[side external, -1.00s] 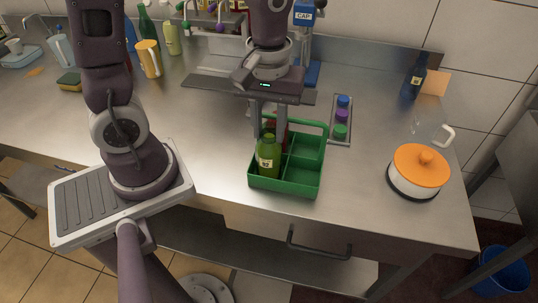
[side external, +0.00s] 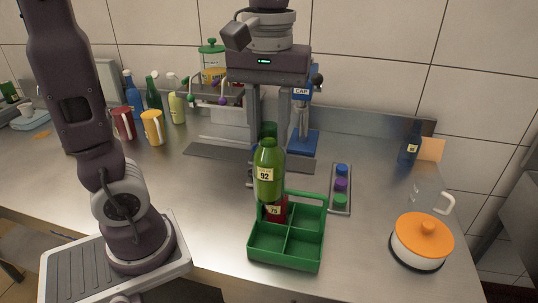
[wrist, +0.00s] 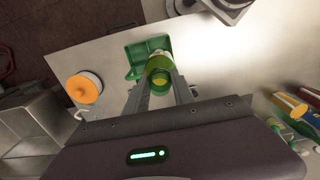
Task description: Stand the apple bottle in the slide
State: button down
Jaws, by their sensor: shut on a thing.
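A green bottle (side external: 268,178) with a pale label reading 92 is upright between the fingers of my gripper (side external: 268,148), raised above the green divided crate (side external: 286,268). I take it for the apple bottle, though no fruit name is readable. In the wrist view my gripper (wrist: 160,78) is shut on the bottle (wrist: 159,65). A dark flat grey strip (side external: 212,153) lies on the counter behind, on both sides of the bottle; it may be the slide, but its middle is hidden by my gripper and bottle.
A red bottle (side external: 274,211) labelled 79 stands in the crate's back-left part. A blue CAP stand (side external: 303,143) is behind right. A cap tray (side external: 340,190) and an orange-lidded pot (side external: 422,240) are to the right.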

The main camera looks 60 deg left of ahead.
notch_tip(320, 180, up, 8)
dwell(0.6)
jog(key=w+a+f+n, duration=0.2)
jog(key=w+a+f, duration=0.3)
jog(key=w+a, duration=0.4)
jog(key=w+a+f+n, duration=0.1)
jog(key=w+a+f, duration=0.5)
jog(key=a, duration=0.5)
jog(key=a+f+n, duration=0.1)
jog(key=a+f, duration=0.7)
jog(key=a, duration=0.1)
jog(key=shift+w+a+f+n, duration=0.2)
jog(key=shift+w+a+n, duration=0.1)
jog(key=shift+w+a, duration=0.15)
jog(key=shift+d, duration=0.1)
